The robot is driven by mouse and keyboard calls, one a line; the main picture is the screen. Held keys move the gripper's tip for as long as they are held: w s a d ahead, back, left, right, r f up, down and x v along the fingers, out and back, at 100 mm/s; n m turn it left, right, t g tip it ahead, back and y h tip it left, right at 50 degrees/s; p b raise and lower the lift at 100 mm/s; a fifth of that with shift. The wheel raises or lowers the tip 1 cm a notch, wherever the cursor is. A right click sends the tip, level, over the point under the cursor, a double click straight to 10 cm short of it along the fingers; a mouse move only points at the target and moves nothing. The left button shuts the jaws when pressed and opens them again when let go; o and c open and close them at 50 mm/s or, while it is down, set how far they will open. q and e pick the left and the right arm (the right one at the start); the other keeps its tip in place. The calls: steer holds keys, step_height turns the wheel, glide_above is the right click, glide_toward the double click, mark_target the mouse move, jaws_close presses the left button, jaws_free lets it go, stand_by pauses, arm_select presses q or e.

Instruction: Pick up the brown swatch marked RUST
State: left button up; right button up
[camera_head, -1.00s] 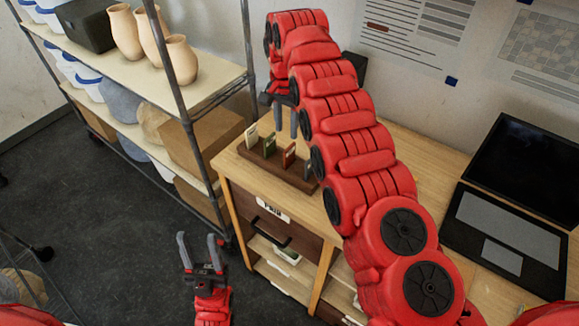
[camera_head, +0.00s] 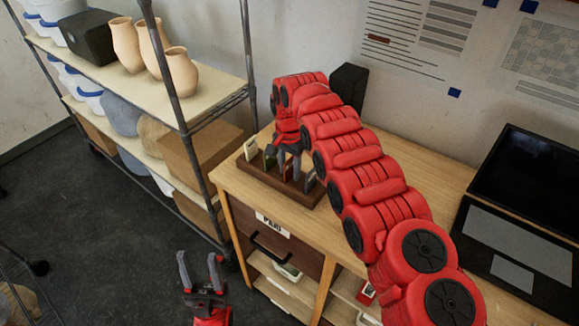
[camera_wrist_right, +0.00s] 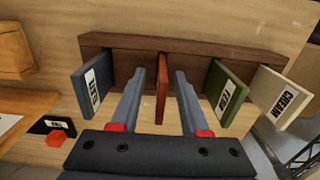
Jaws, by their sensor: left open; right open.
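The brown swatch (camera_wrist_right: 162,90) stands edge-on in a dark wooden rack (camera_wrist_right: 120,42) in the right wrist view; its lettering does not show. My right gripper (camera_wrist_right: 160,92) is open, with one finger on each side of the brown swatch and a visible gap to both. In the head view my right gripper (camera_head: 289,167) is down at the rack (camera_head: 262,174) and mostly hides the brown swatch. A blue swatch (camera_wrist_right: 92,86), a green swatch (camera_wrist_right: 226,92) and a cream swatch (camera_wrist_right: 283,97) stand in the same rack. My left gripper (camera_head: 201,272) is open and empty, low in front of the cabinet.
The rack sits at the left end of a wooden workbench (camera_head: 400,160). A wire shelf unit (camera_head: 195,108) with vases and boxes stands close on the left. An open laptop (camera_head: 510,240) lies at the right. A black box (camera_head: 347,84) stands behind my right arm.

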jaws_close()
stand_by(0.6)
